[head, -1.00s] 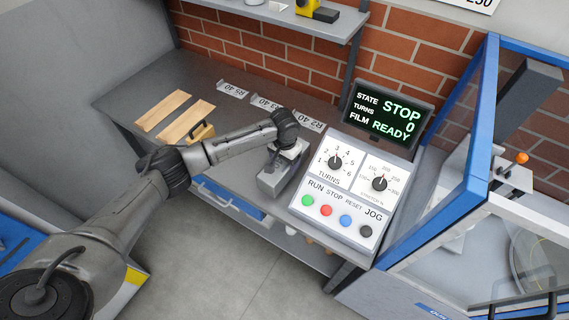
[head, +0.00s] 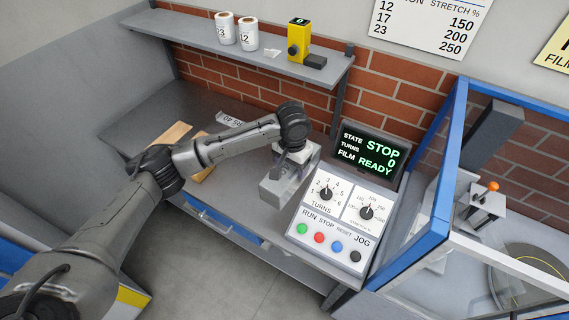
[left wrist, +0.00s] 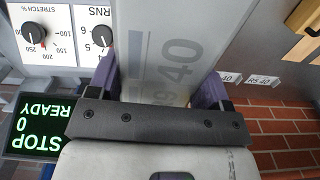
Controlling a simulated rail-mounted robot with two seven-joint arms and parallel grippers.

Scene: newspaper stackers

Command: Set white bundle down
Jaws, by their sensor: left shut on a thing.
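My left gripper (head: 290,165) is shut on a pale grey-white bundle (left wrist: 180,45) with a grey printed band and "40" on its face. In the left wrist view, the fingers (left wrist: 158,92) stand on both sides of the bundle. In the head view, the bundle (head: 277,188) hangs under the gripper, over the grey bench just left of the control console. I cannot tell whether it touches the bench. My right gripper is not in view.
The console (head: 335,212) with knobs and buttons stands close on the right; its screen (head: 368,150) reads STOP, 0, READY. Wooden strips (head: 176,137) lie on the bench at left. A shelf (head: 180,27) overhangs behind. A blue-framed machine (head: 440,190) stands farther right.

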